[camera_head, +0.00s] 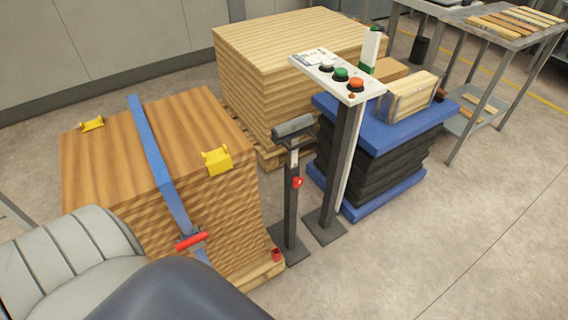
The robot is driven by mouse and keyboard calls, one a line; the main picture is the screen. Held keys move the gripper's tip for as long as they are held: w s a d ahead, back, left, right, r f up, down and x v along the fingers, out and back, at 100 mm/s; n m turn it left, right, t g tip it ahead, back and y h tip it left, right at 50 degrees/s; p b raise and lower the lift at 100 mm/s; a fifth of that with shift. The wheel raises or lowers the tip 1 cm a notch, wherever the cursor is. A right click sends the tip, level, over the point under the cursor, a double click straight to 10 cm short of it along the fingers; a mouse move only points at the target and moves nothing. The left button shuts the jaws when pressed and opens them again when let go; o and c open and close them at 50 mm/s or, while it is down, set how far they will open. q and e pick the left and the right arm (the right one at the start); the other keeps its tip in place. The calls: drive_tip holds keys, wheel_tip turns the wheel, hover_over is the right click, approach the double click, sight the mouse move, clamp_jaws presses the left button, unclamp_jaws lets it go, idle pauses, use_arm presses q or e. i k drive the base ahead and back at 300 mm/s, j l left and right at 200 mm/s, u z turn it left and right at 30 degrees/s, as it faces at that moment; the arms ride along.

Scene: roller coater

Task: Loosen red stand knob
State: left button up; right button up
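The red knob (298,182) is on the front right side of a dark, narrow stand (291,205), a little above the middle of its post. The stand is upright on a flat base plate and carries a dark grey roller (293,128) across its top. The knob is in plain sight with nothing in front of it. It is too small to tell how far it is screwed in. Neither my left nor my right gripper shows in the head view.
A strapped wood stack (90,160) with a red ratchet handle (192,241) stands close left of the stand. A button pedestal (341,150) stands close right. Behind are a board stack (300,40) and a blue lift table (365,138). Floor at lower right is clear.

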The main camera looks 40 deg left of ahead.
sight(298, 182)
drive_tip(key=i+l+u, duration=0.2)
drive_tip(key=u, duration=0.25)
drive_tip(key=i+l+u, duration=0.25)
drive_tip(key=u, duration=0.25)
drive_tip(key=i+l+u, duration=0.25)
drive_tip(key=l+u, duration=0.2)
drive_tip(key=i+l+u, duration=0.1)
drive_tip(key=l+u, duration=0.35)
drive_tip(key=j, duration=0.1)
